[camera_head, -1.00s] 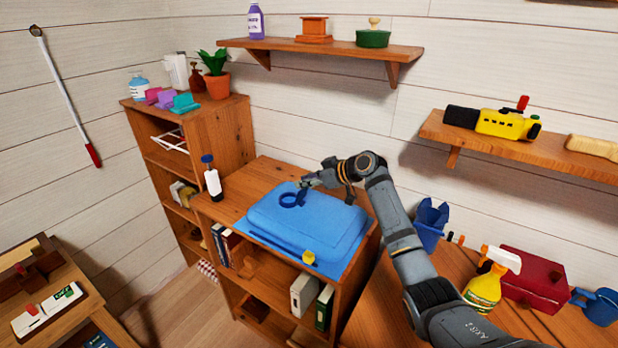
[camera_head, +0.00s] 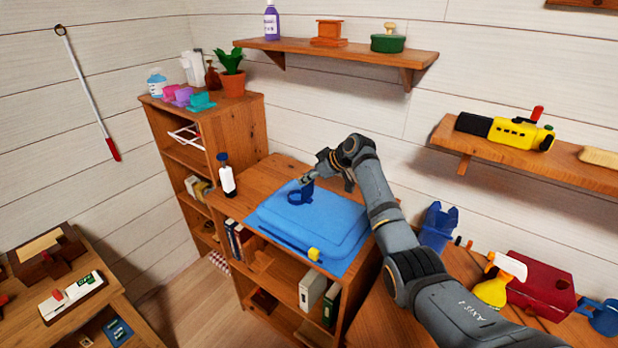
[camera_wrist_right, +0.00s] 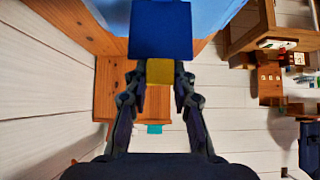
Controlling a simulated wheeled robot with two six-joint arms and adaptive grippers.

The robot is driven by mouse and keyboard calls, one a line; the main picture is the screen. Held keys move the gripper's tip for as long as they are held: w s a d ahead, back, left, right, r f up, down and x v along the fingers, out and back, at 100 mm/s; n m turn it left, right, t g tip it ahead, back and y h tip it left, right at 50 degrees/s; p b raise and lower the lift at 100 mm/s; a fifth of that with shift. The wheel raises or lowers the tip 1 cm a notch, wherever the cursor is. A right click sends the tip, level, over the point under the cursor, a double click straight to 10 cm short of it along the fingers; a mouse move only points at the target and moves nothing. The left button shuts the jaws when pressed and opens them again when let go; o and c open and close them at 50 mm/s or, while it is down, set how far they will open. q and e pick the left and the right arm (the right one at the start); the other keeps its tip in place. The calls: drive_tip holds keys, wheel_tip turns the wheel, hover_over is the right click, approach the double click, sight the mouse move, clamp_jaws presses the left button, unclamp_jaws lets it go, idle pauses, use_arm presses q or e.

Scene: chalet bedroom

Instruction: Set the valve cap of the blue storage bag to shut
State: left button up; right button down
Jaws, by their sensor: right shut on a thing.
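The blue storage bag (camera_head: 325,222) lies flat on top of a low wooden bookcase. Its dark blue valve ring (camera_head: 294,198) is near the bag's back left part. My right gripper (camera_head: 308,181) is over the valve, shut on the valve cap (camera_head: 307,190), which stands tilted up at the ring. In the right wrist view the cap is a dark blue plate (camera_wrist_right: 160,30) with a yellow tab (camera_wrist_right: 160,71) between the fingers. The fingers partly hide the cap's hinge side. A yellow slider (camera_head: 313,254) sits on the bag's front edge. My left gripper is not in view.
A white bottle with a dark cap (camera_head: 226,178) stands left of the bag on the bookcase (camera_head: 288,165). A taller shelf with a plant (camera_head: 231,76) is behind left. A spray bottle (camera_head: 495,285) and red box (camera_head: 542,282) stand at the right. Wall shelves hang above.

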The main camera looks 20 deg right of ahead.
drive_tip(key=shift+a+f, duration=0.1)
idle(0.7)
drive_tip(key=c, duration=1.5)
unclamp_jaws()
drive_tip(key=o, duration=0.4)
drive_tip(key=shift+w+a, duration=0.1)
drive_tip(key=shift+w, duration=0.05)
drive_tip(key=v, duration=1.2)
drive_tip(key=shift+f, duration=0.1)
drive_tip(key=shift+c, duration=0.3)
